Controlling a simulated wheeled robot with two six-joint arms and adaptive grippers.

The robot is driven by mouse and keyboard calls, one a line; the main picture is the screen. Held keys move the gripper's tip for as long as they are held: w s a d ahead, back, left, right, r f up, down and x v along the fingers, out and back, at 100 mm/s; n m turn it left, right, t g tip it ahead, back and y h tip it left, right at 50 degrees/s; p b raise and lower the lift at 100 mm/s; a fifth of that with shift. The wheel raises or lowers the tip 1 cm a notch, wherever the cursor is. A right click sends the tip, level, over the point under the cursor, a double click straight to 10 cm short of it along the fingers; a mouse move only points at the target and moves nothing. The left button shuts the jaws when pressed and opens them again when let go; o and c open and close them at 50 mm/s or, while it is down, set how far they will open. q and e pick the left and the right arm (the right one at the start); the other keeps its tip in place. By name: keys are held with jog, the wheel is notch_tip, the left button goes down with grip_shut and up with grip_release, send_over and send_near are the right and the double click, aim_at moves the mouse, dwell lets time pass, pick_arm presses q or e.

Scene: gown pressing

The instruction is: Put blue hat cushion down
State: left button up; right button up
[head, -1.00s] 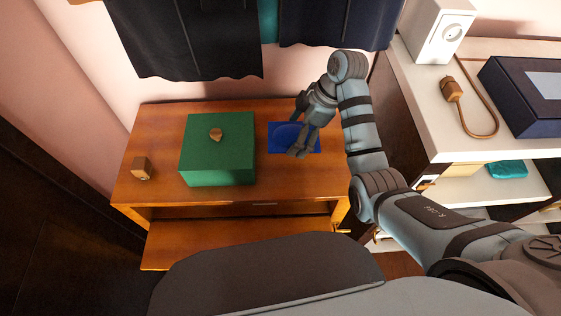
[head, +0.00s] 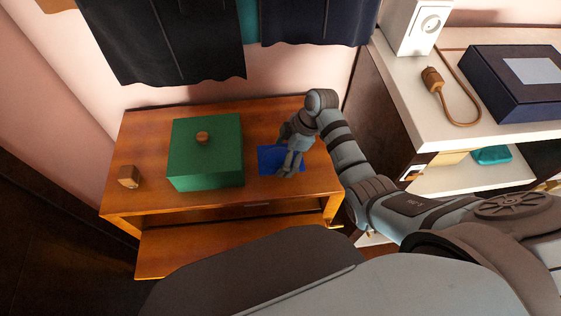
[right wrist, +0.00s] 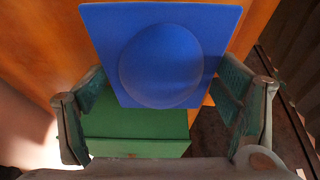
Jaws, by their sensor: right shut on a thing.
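The blue hat cushion (head: 266,158) is a flat blue square over the right part of the wooden dresser top. My right gripper (head: 288,168) is shut on it and partly covers it in the head view. In the right wrist view the cushion (right wrist: 160,65) shows a round raised middle, with the gripper fingers (right wrist: 160,82) on its two sides. Whether the cushion touches the dresser top or hangs just above it I cannot tell. My left gripper is not in view.
A green box (head: 205,160) with a wooden knob stands left of the cushion on the dresser (head: 130,195). A small wooden block (head: 129,177) sits at the far left. Dark garments (head: 160,40) hang above. A white shelf (head: 440,115) stands to the right.

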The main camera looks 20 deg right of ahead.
notch_tip(320, 180, down, 5)
jog(key=b, duration=0.4)
jog(key=shift+r, duration=0.15)
jog(key=shift+s+r+p, duration=0.15)
jog(key=shift+r+p, duration=0.15)
jog(key=shift+c, duration=0.7)
jog(key=shift+f, duration=0.2)
jog(key=o, duration=1.5)
jog(key=shift+r, duration=0.1)
